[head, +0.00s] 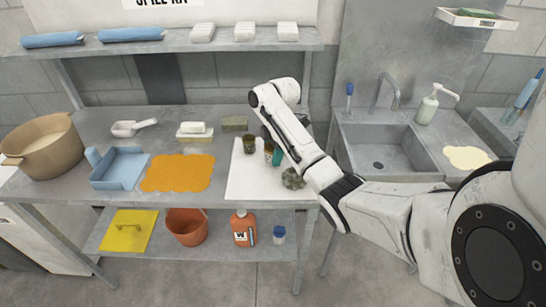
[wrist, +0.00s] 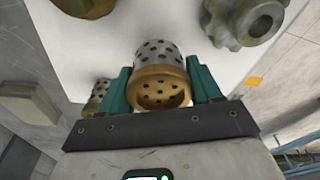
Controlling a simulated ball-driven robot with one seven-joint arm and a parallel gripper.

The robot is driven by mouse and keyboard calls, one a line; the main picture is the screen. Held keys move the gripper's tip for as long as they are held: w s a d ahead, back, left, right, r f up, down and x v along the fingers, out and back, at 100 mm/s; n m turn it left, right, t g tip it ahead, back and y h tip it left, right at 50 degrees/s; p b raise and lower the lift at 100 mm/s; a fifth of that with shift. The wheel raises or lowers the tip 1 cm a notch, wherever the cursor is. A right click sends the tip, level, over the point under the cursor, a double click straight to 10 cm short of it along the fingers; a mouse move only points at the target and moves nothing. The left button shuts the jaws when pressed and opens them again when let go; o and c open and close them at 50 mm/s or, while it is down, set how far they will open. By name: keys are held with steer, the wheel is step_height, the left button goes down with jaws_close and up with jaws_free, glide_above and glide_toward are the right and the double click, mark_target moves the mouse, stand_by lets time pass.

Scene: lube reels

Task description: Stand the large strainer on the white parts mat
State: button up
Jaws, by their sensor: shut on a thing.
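The large strainer (wrist: 158,78), a grey perforated cylinder with a brass-coloured rim, is between the teal fingers of my gripper (wrist: 160,95) in the wrist view. My gripper is shut on it, with the rim towards the wrist. In the head view my gripper (head: 273,156) is low over the white parts mat (head: 240,182), and the strainer (head: 268,152) shows only partly beside a teal finger. The mat (wrist: 125,40) lies behind it in the wrist view. I cannot tell whether the strainer touches the mat.
A smaller perforated part (wrist: 97,97) is partly hidden by a finger. A grey toothed part (head: 293,178) sits on the mat's right side, and a dark cup-like part (head: 249,145) on its left. An orange cloth (head: 178,172) lies left of the mat. The mat's front left is clear.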

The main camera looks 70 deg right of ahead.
steer(key=shift+f, duration=0.85)
steer(key=shift+f, duration=0.1)
steer(key=o, duration=1.2)
steer(key=shift+s, duration=0.1)
steer(key=r+p, duration=0.1)
steer(key=r, duration=0.3)
steer(key=d+r+p, duration=0.1)
steer(key=r, duration=0.3)
steer(key=s+r+p, duration=0.1)
steer(key=r+p, duration=0.1)
steer(key=r, duration=0.2)
steer(key=shift+s+d, duration=0.1)
steer(key=shift+d, duration=0.05)
